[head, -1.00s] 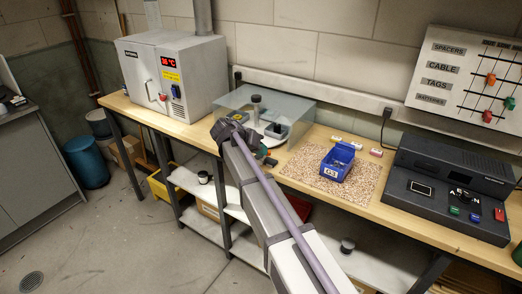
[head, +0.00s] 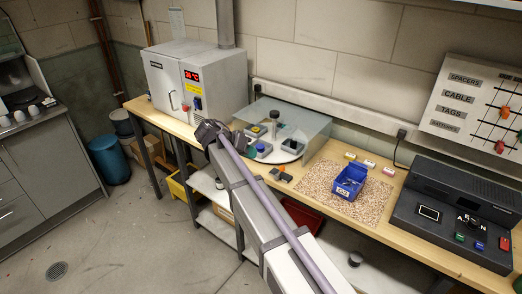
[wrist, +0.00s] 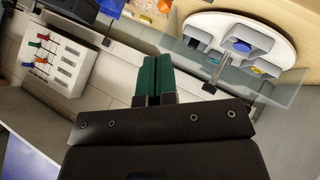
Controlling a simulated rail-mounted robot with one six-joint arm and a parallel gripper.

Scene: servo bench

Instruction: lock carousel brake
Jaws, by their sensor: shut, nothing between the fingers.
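A dark-topped post (head: 274,116) rises at the carousel. A grey bar (wrist: 216,69) stands by its rim in the wrist view; I cannot tell if it is the brake. My gripper (wrist: 153,62) has green fingers closed together and empty, apart from the carousel. My arm hides part of the bench edge.
A grey oven (head: 195,80) stands left of the carousel. A small orange-and-dark item (head: 283,172) lies in front of it. A blue bin (head: 349,181) sits on a speckled mat (head: 316,185). A dark control console (head: 455,215) stands at right. The clear shield (head: 316,138) borders the carousel.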

